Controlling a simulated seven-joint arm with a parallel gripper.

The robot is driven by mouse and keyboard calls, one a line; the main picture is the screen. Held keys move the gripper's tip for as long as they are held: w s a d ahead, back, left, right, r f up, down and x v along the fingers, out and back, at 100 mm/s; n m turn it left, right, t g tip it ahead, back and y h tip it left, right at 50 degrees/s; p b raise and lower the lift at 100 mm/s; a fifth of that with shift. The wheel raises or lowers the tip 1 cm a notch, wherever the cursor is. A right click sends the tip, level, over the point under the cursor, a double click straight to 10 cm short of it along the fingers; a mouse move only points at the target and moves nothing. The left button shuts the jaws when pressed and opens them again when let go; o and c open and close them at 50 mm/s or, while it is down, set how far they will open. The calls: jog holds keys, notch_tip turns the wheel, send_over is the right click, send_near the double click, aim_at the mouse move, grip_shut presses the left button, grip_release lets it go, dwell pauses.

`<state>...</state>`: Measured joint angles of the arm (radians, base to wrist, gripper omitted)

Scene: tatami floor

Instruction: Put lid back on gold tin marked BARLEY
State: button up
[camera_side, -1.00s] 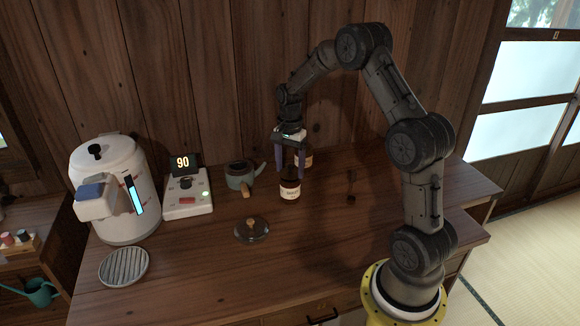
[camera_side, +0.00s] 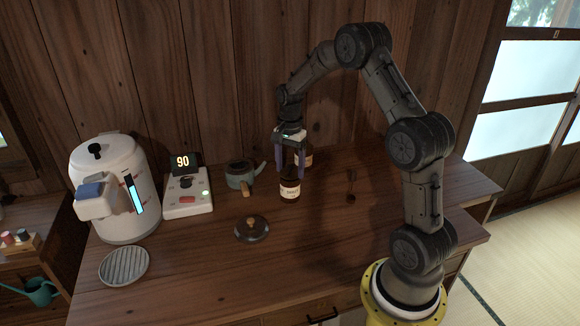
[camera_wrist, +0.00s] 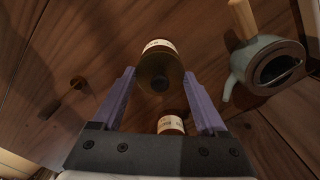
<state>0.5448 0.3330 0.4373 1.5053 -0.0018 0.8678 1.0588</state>
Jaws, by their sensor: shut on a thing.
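A small dark gold tin (camera_side: 289,190) with a cream label stands upright on the counter; its lettering is too small to read surely. My gripper (camera_side: 289,174) points down over it, one purple finger on each side of its dark top. In the wrist view the round, olive-gold lid (camera_wrist: 160,72) with a dark knob fills the space between the fingertips, above the tin's label. My gripper is shut on this lid. The lid seems to be at the tin's mouth; I cannot tell whether it is fully seated.
A second labelled tin (camera_side: 305,157) stands close behind, partly hidden by a finger. A grey-green teapot (camera_side: 239,178) is left of it. A dark round lid with a wooden knob (camera_side: 252,228) lies in front. A white water boiler (camera_side: 112,190) stands left; the right counter is mostly clear.

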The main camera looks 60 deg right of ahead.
jog(key=o, duration=1.2)
jog(key=shift+o, duration=0.2)
jog(key=shift+r, duration=3.5)
grip_shut()
jog(key=shift+f, duration=0.35)
